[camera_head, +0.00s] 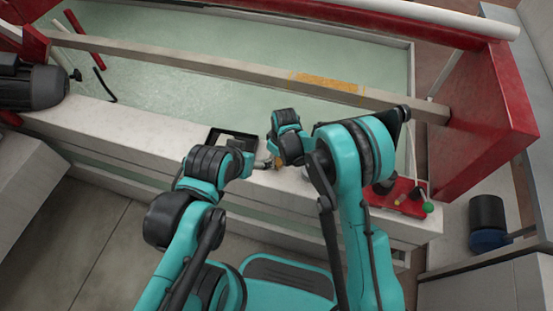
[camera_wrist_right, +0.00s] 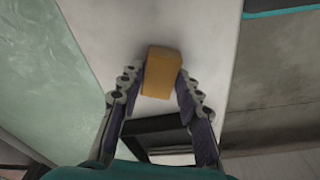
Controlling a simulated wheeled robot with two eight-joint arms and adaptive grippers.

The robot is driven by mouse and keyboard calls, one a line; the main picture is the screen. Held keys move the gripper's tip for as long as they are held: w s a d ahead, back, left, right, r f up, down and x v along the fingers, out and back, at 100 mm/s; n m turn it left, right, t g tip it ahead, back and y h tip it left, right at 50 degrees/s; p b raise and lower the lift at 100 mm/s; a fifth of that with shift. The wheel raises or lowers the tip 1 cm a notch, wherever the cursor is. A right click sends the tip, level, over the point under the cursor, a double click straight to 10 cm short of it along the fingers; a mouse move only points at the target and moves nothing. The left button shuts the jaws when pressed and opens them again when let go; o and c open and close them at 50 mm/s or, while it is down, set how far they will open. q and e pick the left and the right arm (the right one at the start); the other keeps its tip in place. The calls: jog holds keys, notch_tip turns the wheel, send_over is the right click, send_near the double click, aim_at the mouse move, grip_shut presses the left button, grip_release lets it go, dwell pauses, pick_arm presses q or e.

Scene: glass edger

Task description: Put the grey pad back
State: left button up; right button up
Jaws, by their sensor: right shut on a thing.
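My right gripper (camera_wrist_right: 160,75) has its two fingers on either side of a tan-orange block (camera_wrist_right: 160,72), shut on it, over the pale ledge. In the head view the block shows as a small tan patch (camera_head: 278,162) under my right wrist, and the fingers are mostly hidden. I cannot make out a grey pad; the held block looks tan, not grey. A black-rimmed tray (camera_head: 214,134) lies on the ledge to the left, partly behind my left wrist. It also shows in the wrist view (camera_wrist_right: 150,126). My left gripper (camera_head: 264,163) is near the block, its fingers too small to read.
The pale ledge (camera_head: 130,128) runs along the front of the green glass bed (camera_head: 200,75). A long beam (camera_head: 200,62) crosses above the glass. A red plate with a green-knobbed lever (camera_head: 405,197) sits at the ledge's right. A dark motor (camera_head: 30,88) stands at left.

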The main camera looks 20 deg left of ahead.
aim_at(280, 163)
jog(key=o, duration=0.8)
jog(key=shift+o, duration=0.2)
jog(key=shift+r+p, duration=0.4)
notch_tip(280, 163, up, 11)
jog(key=d+p, duration=0.1)
jog(key=p, duration=0.3)
jog(key=shift+s+d+r, duration=0.2)
jog(key=shift+s, duration=0.05)
